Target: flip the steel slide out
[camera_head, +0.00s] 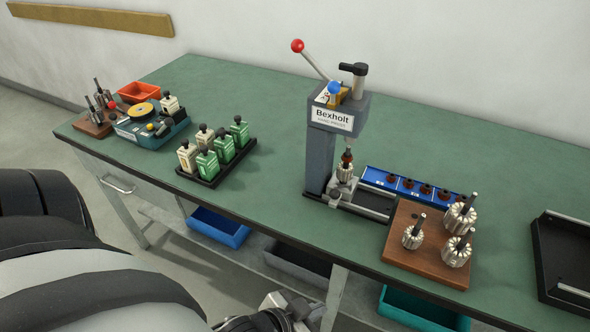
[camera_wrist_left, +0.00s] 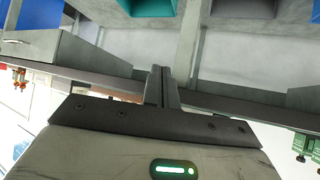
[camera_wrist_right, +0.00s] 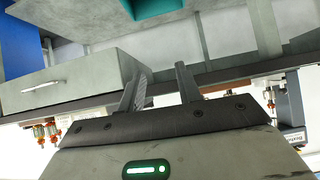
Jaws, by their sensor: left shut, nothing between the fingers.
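The press (camera_head: 338,130), labelled Bexholt, stands on the green bench. At its foot is a steel slide (camera_head: 368,203) with bright rails running towards the right. An armature (camera_head: 344,172) stands upright under the press ram at the slide's left end. My left gripper (camera_head: 286,312) is at the bottom edge of the head view, below the bench front and apart from the press. Its fingers are together and empty in the left wrist view (camera_wrist_left: 162,85). My right gripper (camera_wrist_right: 158,82) shows only in its wrist view, with its fingers apart and nothing between them.
A wooden block (camera_head: 400,256) with three armatures stands right of the slide, before a blue tray (camera_head: 374,177) of small brown parts. A black tray (camera_head: 560,262) lies far right. Bins sit below.

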